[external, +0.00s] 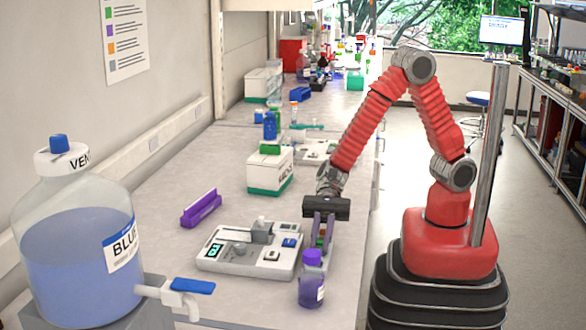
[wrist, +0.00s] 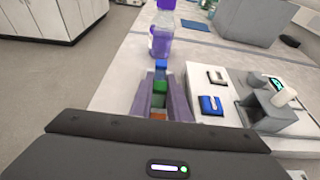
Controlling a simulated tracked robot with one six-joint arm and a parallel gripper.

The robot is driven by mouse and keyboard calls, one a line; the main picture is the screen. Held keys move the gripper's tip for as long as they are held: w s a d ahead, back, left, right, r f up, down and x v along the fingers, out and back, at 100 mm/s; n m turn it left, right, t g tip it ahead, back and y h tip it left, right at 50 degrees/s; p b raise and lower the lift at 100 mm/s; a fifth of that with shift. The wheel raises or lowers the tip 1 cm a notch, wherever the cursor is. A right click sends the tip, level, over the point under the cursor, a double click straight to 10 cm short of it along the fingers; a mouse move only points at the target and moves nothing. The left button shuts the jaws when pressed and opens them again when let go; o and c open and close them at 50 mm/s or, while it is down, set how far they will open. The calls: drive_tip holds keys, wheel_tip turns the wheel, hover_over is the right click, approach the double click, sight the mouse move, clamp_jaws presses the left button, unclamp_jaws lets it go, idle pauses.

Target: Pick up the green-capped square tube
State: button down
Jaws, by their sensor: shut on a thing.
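The green-capped square tube (wrist: 160,87) shows its green top between the two fingers of my gripper (wrist: 161,92) in the wrist view. My gripper is shut on it. In the external view my gripper (external: 322,238) points down at the bench's right edge, and a bit of green (external: 320,233) shows between its fingers. A blue-capped tube (wrist: 161,67) stands just beyond the green one in the wrist view, and an orange top (wrist: 158,116) shows on the near side. The tube's lower part is hidden.
A purple-capped bottle (external: 312,283) stands close in front of my gripper. A white balance (external: 240,262) is just left of it. A purple rack (external: 201,209) and a white-and-green box (external: 270,172) stand farther left and back. A large blue-liquid carboy (external: 75,250) is at front left.

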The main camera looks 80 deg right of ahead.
sight(320, 240)
idle(0.3)
wheel_tip(320, 240, up, 10)
idle(0.6)
